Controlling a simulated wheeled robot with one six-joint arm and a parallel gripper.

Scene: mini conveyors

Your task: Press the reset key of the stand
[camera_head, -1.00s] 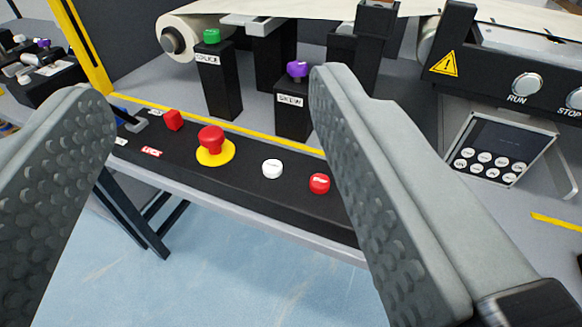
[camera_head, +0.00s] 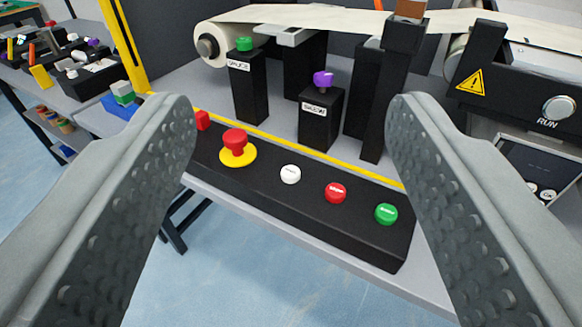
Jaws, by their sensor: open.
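A black control panel (camera_head: 300,208) lies along the front edge of the stand. From left to right it bears a red square part (camera_head: 202,120), a red mushroom button (camera_head: 235,143) on a yellow disc, a white button (camera_head: 290,174), a red button (camera_head: 335,193) and a green button (camera_head: 386,214). The small print on the three round buttons is too small to read, so I cannot tell which one is the reset key. My gripper (camera_head: 291,112) is open and empty. Its fingers frame the panel and touch no button; the left finger hides the panel's left end.
Behind the panel stand black posts with a green knob (camera_head: 244,44) and a purple knob (camera_head: 323,78). A paper web (camera_head: 300,18) runs above them. A RUN button (camera_head: 558,108) sits on the housing at right. Another table (camera_head: 75,95) with parts stands at left.

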